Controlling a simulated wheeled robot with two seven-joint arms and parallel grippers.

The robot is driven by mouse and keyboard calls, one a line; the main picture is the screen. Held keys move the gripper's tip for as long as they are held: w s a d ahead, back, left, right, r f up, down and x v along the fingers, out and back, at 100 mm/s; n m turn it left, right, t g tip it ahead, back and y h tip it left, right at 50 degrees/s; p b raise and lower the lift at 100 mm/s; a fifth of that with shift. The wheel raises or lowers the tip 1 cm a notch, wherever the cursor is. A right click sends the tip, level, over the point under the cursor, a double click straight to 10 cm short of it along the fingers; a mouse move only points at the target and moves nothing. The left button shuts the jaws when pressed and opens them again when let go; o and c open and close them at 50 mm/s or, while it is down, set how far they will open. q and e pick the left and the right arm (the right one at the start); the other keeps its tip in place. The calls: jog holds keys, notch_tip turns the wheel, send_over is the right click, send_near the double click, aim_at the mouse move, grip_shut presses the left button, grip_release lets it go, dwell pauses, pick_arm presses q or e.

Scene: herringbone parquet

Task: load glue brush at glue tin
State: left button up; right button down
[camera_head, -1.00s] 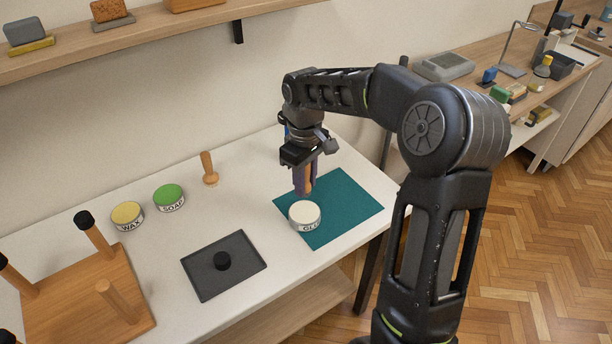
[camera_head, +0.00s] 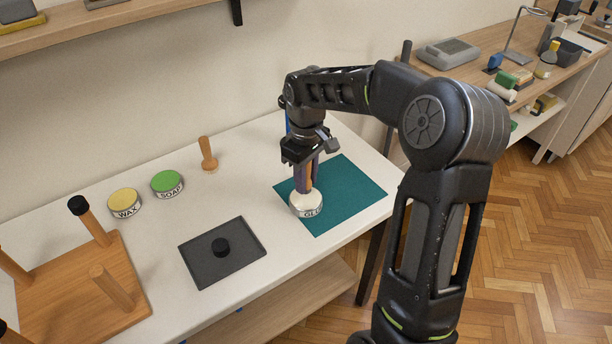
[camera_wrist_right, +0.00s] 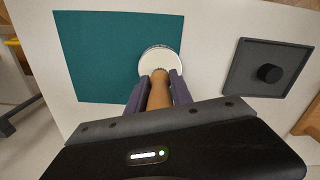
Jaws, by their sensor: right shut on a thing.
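The glue tin (camera_head: 308,211) is a short white tin with a pale top and dark lettering, on the teal mat (camera_head: 345,192). My right gripper (camera_head: 306,186) points down over it and is shut on the glue brush, whose wooden handle (camera_wrist_right: 159,92) shows between the purple fingers in the right wrist view. The brush's lower end is over or in the tin (camera_wrist_right: 161,60); the fingers and handle hide the bristles, so I cannot tell how deep it is. My left gripper is in neither view now.
A wooden board with pegs (camera_head: 80,290) is at the lower left. White table shows between them.

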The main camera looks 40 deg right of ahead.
jog(key=shift+f+b, duration=0.45)
jog(key=shift+f, duration=0.5)
jog(key=shift+f+b, duration=0.3)
jog(key=shift+f, duration=0.15)
dwell(0.4)
jog(key=shift+s+f, duration=0.1)
dwell(1.2)
jog(key=shift+r+p, duration=2.85)
jog(key=shift+r, duration=0.75)
